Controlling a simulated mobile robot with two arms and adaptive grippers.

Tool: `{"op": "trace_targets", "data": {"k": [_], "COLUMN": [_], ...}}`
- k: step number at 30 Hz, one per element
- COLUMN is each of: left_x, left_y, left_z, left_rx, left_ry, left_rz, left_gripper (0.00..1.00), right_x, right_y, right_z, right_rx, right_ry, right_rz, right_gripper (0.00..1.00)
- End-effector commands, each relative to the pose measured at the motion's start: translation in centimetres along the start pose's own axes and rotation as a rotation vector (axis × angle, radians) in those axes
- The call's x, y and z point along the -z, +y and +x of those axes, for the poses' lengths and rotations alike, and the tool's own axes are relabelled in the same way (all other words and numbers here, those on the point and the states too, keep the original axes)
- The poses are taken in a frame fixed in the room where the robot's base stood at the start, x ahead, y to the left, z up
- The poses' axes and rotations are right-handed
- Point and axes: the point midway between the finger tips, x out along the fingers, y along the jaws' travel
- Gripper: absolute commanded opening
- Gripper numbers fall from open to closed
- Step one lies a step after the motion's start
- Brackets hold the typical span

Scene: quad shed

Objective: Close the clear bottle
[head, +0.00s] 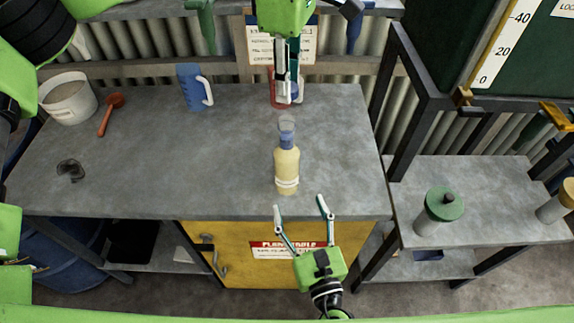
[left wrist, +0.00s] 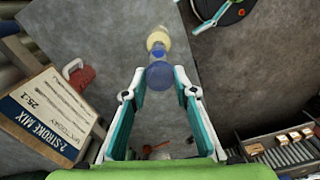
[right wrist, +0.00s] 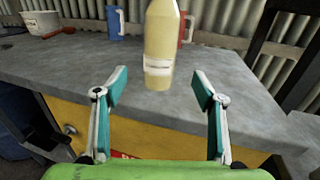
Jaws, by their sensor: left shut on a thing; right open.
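The bottle (head: 287,168), pale yellow inside with a blue band and see-through top, stands upright near the bench's front edge. It also shows in the right wrist view (right wrist: 161,35), and from above in the left wrist view (left wrist: 157,41). My left gripper (head: 290,98) points down above and behind the bottle. It is shut on a round dark-blue cap (left wrist: 160,76), apart from the bottle; in the head view the fingers partly hide the cap. My right gripper (head: 300,206) is open and empty in front of the bottle, its fingertips short of it.
The grey bench (head: 150,150) is clear around the bottle. A blue jug (head: 190,88), a white bucket (head: 68,100) and a red scoop (head: 112,108) stand or lie at the back left. A red mug (right wrist: 186,30) is behind the bottle. A green-lidded jar (head: 440,210) stands on the right shelf.

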Motion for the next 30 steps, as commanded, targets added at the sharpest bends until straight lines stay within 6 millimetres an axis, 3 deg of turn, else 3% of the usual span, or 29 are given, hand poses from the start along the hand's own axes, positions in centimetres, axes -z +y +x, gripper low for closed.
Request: {"op": "trace_targets", "data": {"k": [18,24,30], "left_x": [0.1,0.1,0.1], "left_y": [0.0,0.0,0.0], "left_z": [0.1,0.1,0.1], "left_rx": [0.000,0.000,0.000], "left_ry": [0.000,0.000,0.000], "left_rz": [0.000,0.000,0.000], "left_gripper": [0.20,0.20,0.20], "right_x": [-0.1,-0.1,0.0], "right_y": [0.0,0.0,0.0], "right_z": [10.1,11.6,11.8], "right_rx": [0.001,0.001,0.001], "right_ry": [-0.002,-0.001,0.000], "right_rz": [0.002,0.002,0.002], "right_gripper": [0.63,0.63,0.63]}}
